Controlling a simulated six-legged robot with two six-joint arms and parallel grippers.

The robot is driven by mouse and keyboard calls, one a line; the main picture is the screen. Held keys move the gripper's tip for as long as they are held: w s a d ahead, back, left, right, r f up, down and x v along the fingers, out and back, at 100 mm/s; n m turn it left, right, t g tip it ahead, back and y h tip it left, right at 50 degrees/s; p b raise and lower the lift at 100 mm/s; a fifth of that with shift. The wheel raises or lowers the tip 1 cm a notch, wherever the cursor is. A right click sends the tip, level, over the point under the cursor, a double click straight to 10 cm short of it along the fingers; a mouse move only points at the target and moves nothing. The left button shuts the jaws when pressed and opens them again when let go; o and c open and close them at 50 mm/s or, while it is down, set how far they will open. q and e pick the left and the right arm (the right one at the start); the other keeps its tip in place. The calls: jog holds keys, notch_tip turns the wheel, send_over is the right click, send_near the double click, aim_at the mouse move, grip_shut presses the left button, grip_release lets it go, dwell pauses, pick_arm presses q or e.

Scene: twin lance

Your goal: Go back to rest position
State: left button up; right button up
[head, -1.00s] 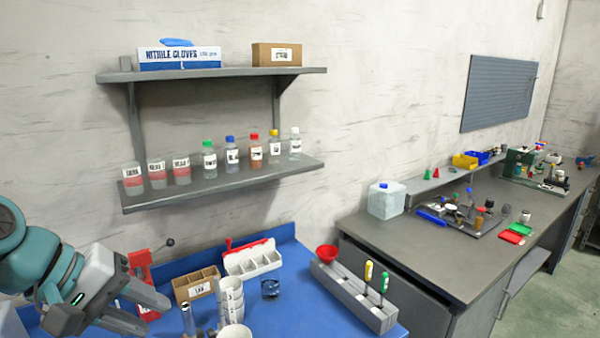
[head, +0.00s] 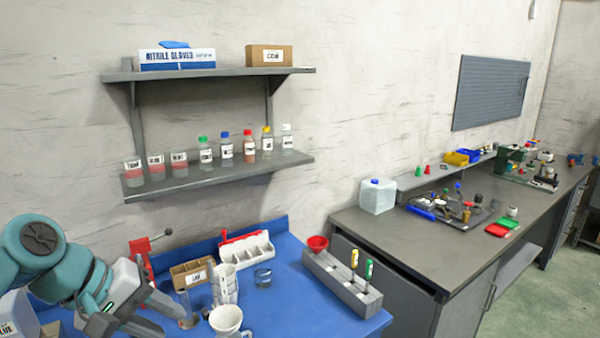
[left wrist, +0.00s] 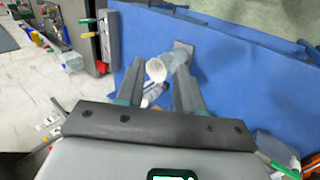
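My left gripper (head: 168,318) reaches in from the lower left in the head view, over the left part of the blue bench top (head: 283,308). Its two grey fingers stand apart. In the left wrist view the left gripper (left wrist: 160,68) also shows open, with nothing held between its fingers. A white cup (left wrist: 157,70) shows beyond and between the fingertips there. In the head view a stack of white cups (head: 224,286) and a single white cup (head: 227,320) stand to the right of the gripper. My right gripper is in neither view.
A clear glass vessel (head: 187,312) stands close to the fingertips. A red tool with a lever (head: 141,252), a cardboard divider box (head: 193,273), a white bin rack (head: 246,251) and a grey screwdriver rack (head: 342,284) stand behind. Wall shelves (head: 215,176) hold bottles above.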

pick_arm(q)
jog(key=d+f+m+g+y, duration=0.1)
jog(key=d+f, duration=0.1)
jog(key=f, duration=1.3)
jog(key=d+f+g+y, duration=0.1)
jog(key=d+f, duration=0.1)
jog(key=f, duration=1.3)
jog(key=s+d+f+m+g+b, duration=0.1)
jog(key=s+d+f+m, duration=0.15)
jog(key=s+f, duration=0.65)
jog(key=s+d+f+m+g, duration=0.1)
jog(key=s+d+f, duration=0.2)
jog(key=s+f, duration=0.6)
notch_tip(320, 180, down, 9)
jog(key=b, duration=0.9)
jog(key=shift+w+a, duration=0.15)
jog(key=shift+w, duration=0.1)
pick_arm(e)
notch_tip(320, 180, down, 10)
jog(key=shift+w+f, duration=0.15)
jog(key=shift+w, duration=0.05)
pick_arm(q)
jog(key=shift+r, duration=0.1)
